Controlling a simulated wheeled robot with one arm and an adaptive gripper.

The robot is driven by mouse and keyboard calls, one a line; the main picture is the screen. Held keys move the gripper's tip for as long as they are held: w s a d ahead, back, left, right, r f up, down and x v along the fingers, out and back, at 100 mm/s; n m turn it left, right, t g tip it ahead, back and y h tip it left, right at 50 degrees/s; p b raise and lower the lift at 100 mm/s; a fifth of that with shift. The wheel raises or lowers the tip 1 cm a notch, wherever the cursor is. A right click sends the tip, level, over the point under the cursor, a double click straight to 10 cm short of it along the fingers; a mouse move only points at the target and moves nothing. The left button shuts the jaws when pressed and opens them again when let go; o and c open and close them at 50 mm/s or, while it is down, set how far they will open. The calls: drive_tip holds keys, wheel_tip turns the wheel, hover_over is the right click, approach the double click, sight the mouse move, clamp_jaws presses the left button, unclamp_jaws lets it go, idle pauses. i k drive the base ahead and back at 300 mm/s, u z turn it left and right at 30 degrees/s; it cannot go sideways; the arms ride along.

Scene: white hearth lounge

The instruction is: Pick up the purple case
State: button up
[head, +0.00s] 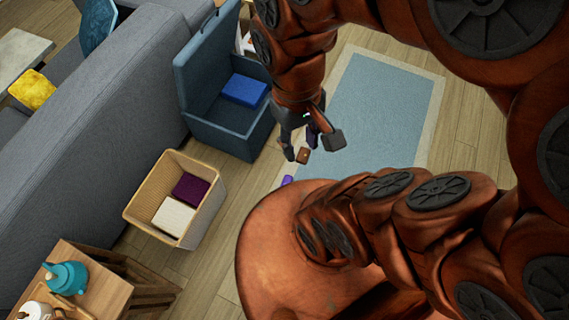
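A small purple object (287,181), which may be the purple case, lies low on the floor by the pale rug border, partly hidden by my arm's body. Another dark purple patch (312,134) shows right beside my gripper; I cannot tell whether it is touched or held. My gripper (298,148) hangs pointing down above the floor near the rug's left edge. Its fingers are small and partly covered by the wrist, so its opening is unclear. A small brown item (303,156) shows at the fingertips.
A woven basket (136,207) holds a dark purple folded item (191,187) and a white one (175,217). An open blue chest (222,137) holds a blue block (244,90). A grey sofa (95,115) and wooden side table (110,292) stand left. The blue rug (385,100) looks clear.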

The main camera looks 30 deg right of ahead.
sight(287, 179)
drive_tip(key=z, duration=0.1)
drive_tip(key=k, duration=1.05)
drive_tip(key=z, duration=1.5)
drive_tip(key=i, duration=1.35)
drive_tip(key=u, duration=3.35)
